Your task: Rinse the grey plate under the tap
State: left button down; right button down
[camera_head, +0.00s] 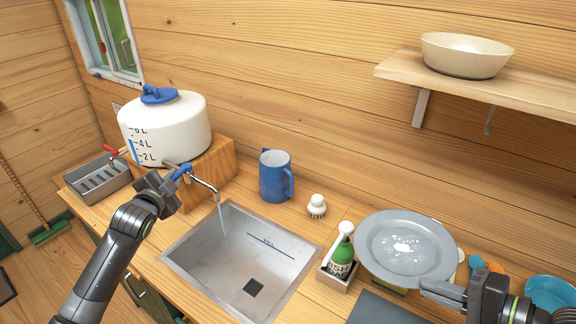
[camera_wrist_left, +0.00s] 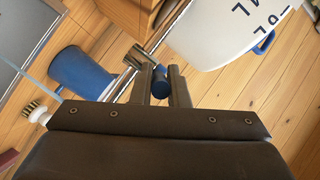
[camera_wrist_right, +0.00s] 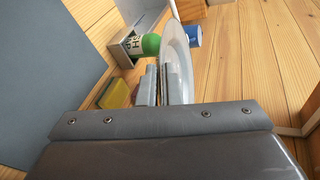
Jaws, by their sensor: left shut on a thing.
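The grey plate (camera_head: 385,250) is held tilted above the counter right of the sink, with white foam on its middle. My right gripper (camera_head: 432,289) is shut on its lower right rim; the right wrist view shows the plate (camera_wrist_right: 176,55) nearly edge-on at the fingers (camera_wrist_right: 160,85). My left gripper (camera_head: 178,180) is shut on the tap's blue handle (camera_head: 184,170), also seen in the left wrist view (camera_wrist_left: 160,90). The tap's spout (camera_head: 207,187) points down over the sink (camera_head: 200,270), and a thin stream of water (camera_head: 224,235) runs into it.
A white water tank (camera_head: 165,125) stands on a wooden block (camera_head: 215,170) behind the tap. A blue jug (camera_head: 275,178), a white brush (camera_head: 317,206) and a green soap bottle (camera_head: 341,258) stand around the sink. A shelf (camera_head: 400,68) holds a cream bowl (camera_head: 466,55).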

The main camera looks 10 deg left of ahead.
pick_arm(q)
jog(key=shift+d+f+n+y, duration=0.1)
jog(key=shift+d+n+y, duration=0.05)
jog(key=shift+n+y, duration=0.15)
jog(key=shift+s+d+n+g+y+p, duration=0.15)
jog(key=shift+n+g+y+p, duration=0.15)
jog(key=shift+y+p, duration=0.2)
jog(key=shift+f, duration=0.1)
jog(key=c, duration=1.4)
grip_release()
jog(key=b+v, duration=0.2)
jog(key=v, duration=1)
